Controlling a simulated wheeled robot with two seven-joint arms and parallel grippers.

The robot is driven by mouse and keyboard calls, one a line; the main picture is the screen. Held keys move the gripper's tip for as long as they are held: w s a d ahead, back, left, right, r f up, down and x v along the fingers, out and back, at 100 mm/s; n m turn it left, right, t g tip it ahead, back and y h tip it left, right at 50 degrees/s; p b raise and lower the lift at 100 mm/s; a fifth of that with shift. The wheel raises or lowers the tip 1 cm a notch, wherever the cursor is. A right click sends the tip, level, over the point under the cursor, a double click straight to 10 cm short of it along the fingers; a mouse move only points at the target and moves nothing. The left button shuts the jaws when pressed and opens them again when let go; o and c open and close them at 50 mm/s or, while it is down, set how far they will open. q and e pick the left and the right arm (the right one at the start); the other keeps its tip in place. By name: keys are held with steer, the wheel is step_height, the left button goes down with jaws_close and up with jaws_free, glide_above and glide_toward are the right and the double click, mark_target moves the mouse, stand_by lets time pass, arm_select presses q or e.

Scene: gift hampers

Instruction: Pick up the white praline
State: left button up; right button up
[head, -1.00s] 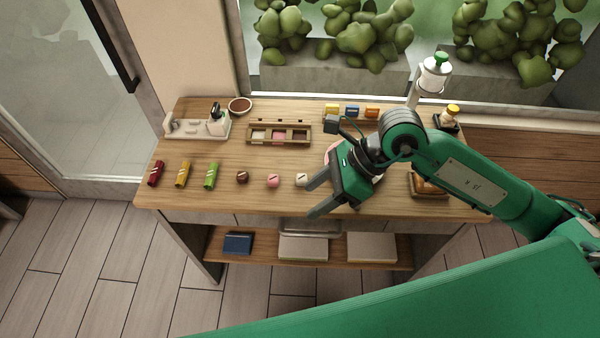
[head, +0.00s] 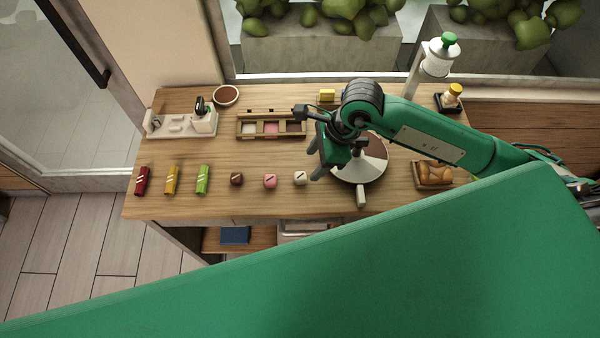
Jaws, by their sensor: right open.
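The white praline (head: 300,178) is a small white block with a dark mark on top. It sits on the wooden counter at the right end of a row, beside the pink praline (head: 270,181) and the brown praline (head: 236,179). My right gripper (head: 314,162) is open and empty, with its fingers above and just right of the white praline. I cannot tell its exact height over the counter. My left gripper is not in view.
A round turntable-like disc (head: 345,172) lies under my right arm. A divided wooden box (head: 270,128) stands behind the pralines. Red, yellow and green bars (head: 203,180) lie left. A tray with bread-like pieces (head: 433,174) stands right. Counter in front is clear.

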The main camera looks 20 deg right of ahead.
mark_target(305, 175)
steer(key=shift+w+a+f, duration=0.1)
steer(key=shift+a+f, duration=0.1)
steer(key=shift+f, duration=0.45)
steer(key=shift+p+x, duration=0.75)
steer(key=shift+x, duration=0.05)
steer(key=shift+p+x, duration=0.45)
steer(key=shift+x, duration=0.8)
steer(key=shift+f, duration=0.6)
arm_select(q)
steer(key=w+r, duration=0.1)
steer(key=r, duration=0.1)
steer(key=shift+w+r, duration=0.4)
arm_select(e)
steer(key=c, duration=1)
steer(key=shift+r, duration=0.1)
steer(key=shift+c, duration=0.2)
